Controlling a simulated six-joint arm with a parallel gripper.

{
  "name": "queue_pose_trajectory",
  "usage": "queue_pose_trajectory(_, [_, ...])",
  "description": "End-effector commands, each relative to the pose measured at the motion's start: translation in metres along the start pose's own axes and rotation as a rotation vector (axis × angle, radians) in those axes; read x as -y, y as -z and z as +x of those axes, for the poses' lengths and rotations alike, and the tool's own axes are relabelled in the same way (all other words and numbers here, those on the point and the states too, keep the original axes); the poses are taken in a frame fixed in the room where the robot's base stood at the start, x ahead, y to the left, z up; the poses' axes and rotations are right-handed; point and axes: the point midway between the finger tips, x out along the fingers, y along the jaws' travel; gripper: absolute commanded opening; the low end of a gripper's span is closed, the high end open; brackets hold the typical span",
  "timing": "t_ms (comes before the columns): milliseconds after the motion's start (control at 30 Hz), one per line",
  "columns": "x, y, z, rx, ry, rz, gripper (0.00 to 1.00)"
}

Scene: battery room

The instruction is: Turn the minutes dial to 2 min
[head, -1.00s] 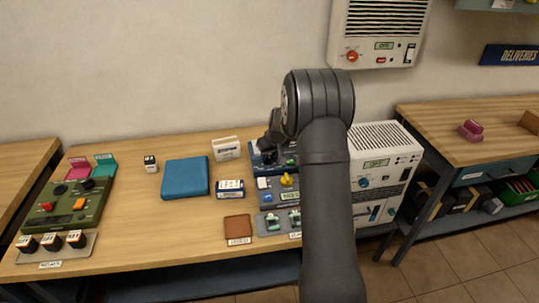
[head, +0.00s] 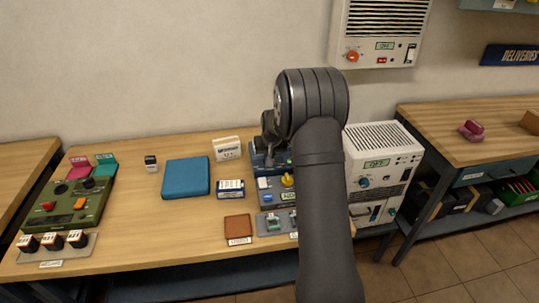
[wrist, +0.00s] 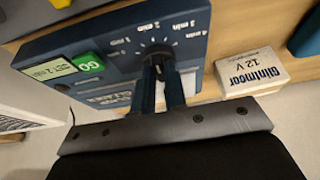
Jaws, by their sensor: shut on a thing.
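The blue timer unit (wrist: 110,40) fills the upper left of the wrist view, seen upside down. Its dark minutes dial (wrist: 157,50) has minute labels around it, among them 2 min and 3 min. My gripper (wrist: 160,78) is shut on the dial's knob, a finger on each side. The fingers hide part of the knob, and I cannot tell which label its pointer faces. A green GO button (wrist: 89,62) and a small display (wrist: 50,70) sit beside the dial. In the head view my arm hides most of the unit (head: 262,158).
A white Glintmoor 12 V box (wrist: 252,68) stands close beside the unit. In the head view a panel with a yellow knob (head: 287,180) lies in front of it, and a white cabinet (head: 378,140) stands to the right. A blue pad (head: 186,176) lies left.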

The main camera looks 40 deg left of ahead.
Motion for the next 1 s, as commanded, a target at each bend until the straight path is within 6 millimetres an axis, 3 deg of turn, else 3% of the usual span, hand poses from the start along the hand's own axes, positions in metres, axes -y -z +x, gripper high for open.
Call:
queue_pose_trajectory(400, [0.000, -0.001, 0.001, 0.003, -0.008, 0.020, 0.00])
queue_pose_trajectory(433, [0.000, -0.001, 0.001, 0.003, -0.008, 0.020, 0.16])
queue_pose_trajectory(533, [0.000, -0.001, 0.001, 0.002, -0.008, 0.020, 0.34])
queue_pose_trajectory(833, [0.000, 0.000, -0.001, 0.000, -0.008, 0.020, 0.34])
queue_pose_trajectory(1000, [0.000, 0.001, -0.016, -0.002, -0.008, 0.020, 0.34])
